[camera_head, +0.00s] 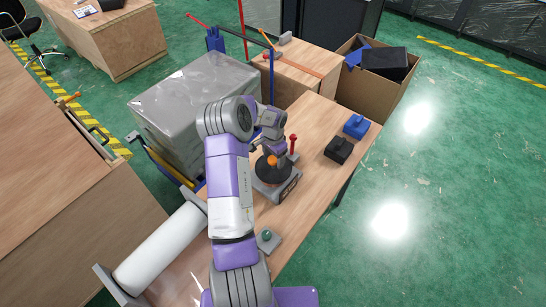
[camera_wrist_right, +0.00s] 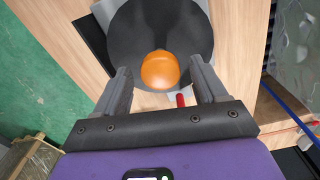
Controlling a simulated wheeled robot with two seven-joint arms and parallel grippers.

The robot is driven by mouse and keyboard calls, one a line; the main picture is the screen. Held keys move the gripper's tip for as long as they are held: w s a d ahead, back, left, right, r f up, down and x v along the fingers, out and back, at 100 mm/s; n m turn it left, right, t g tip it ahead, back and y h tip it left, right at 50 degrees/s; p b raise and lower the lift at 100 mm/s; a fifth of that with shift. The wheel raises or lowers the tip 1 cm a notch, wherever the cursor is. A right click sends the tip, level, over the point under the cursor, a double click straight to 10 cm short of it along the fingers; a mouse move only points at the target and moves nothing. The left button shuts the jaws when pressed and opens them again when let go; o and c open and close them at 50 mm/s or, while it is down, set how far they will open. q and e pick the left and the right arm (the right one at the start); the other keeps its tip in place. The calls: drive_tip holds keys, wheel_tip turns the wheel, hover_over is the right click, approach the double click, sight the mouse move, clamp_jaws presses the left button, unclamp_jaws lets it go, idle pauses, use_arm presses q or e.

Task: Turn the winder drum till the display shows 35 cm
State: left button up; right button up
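The winder (camera_head: 274,180) stands on the wooden bench, with a dark round drum (camera_head: 270,171) on a grey base. An orange knob (camera_head: 272,160) sits on the drum; in the right wrist view the knob (camera_wrist_right: 160,70) lies over the dark drum (camera_wrist_right: 125,35). My right gripper (camera_wrist_right: 162,72) is open, with one finger on each side of the knob and a gap on both sides. In the head view my right arm partly covers the winder. A dark panel shows on the base's front side, but no reading is legible. My left gripper is not in view.
A red-topped lever (camera_head: 293,144) stands just behind the winder. A black block (camera_head: 339,149) and a blue block (camera_head: 356,126) sit to its right. A green button box (camera_head: 267,239) and a white roll (camera_head: 160,249) are nearer. Bare bench (camera_head: 312,204) lies right of the winder.

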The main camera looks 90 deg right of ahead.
wheel_tip(320, 180, up, 8)
drive_tip(key=shift+f+b, duration=0.2)
drive_tip(key=shift+b, duration=0.1)
idle(0.3)
idle(0.5)
